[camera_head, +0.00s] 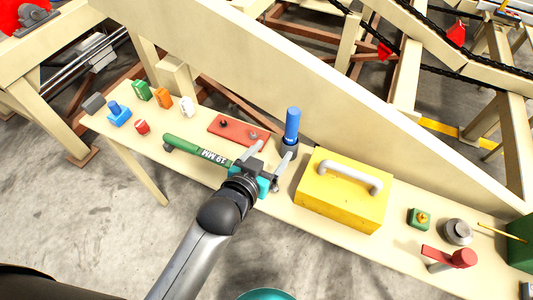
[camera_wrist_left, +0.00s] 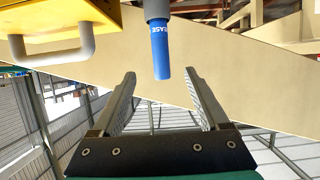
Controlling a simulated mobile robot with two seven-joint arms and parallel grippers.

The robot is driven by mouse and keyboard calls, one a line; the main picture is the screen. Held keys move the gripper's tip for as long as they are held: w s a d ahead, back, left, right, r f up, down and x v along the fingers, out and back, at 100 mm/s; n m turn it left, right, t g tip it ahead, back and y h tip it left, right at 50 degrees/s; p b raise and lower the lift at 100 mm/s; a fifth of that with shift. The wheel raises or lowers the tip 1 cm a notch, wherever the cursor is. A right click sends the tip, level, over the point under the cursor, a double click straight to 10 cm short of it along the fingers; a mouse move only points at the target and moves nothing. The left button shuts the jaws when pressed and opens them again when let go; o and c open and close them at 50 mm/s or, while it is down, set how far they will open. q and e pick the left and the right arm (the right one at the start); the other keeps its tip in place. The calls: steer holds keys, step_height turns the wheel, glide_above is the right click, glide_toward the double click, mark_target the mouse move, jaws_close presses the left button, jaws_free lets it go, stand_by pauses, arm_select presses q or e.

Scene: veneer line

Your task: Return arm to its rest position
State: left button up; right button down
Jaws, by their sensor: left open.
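My left gripper (camera_head: 272,154) is over the narrow bench, its two fingers spread and nothing between them. A blue-handled tool (camera_head: 292,125) with a dark base stands upright just beyond the fingertips. In the left wrist view the open gripper (camera_wrist_left: 160,76) shows both fingers apart, with the blue handle (camera_wrist_left: 160,52) ahead of the gap between them; I cannot tell if they touch. A green tool marked 19 MM (camera_head: 190,147) lies on the bench to the left, its right end hidden near the gripper. My right gripper is not in view.
The bench (camera_head: 150,160) also holds a red plate (camera_head: 228,131), a yellow case (camera_head: 335,203) with a pale handle, a red-topped tool (camera_head: 462,258) and several small coloured parts at the left. A tall beige panel (camera_head: 250,60) rises behind. Floor in front is clear.

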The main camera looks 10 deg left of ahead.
arm_select(q)
steer(key=shift+v, duration=1.05)
steer(key=s+a+f+n+g+y, duration=0.1)
steer(key=s+a+f+g+y, duration=0.1)
steer(key=s+a+g, duration=0.5)
steer(key=s+a+f+n+g+y, duration=0.1)
steer(key=s+a+f+g+y, duration=0.2)
steer(key=s, duration=0.7)
step_height(320, 180, down, 23)
steer(key=s+a+g+h+b, duration=0.1)
steer(key=s+b, duration=0.1)
steer(key=b, duration=0.1)
steer(key=s+a+f+g+b, duration=0.1)
steer(key=s+a+f+b, duration=0.2)
steer(key=s+f, duration=1.2)
step_height(320, 180, down, 2)
steer(key=shift+f+m, duration=0.2)
steer(key=shift+m, duration=0.2)
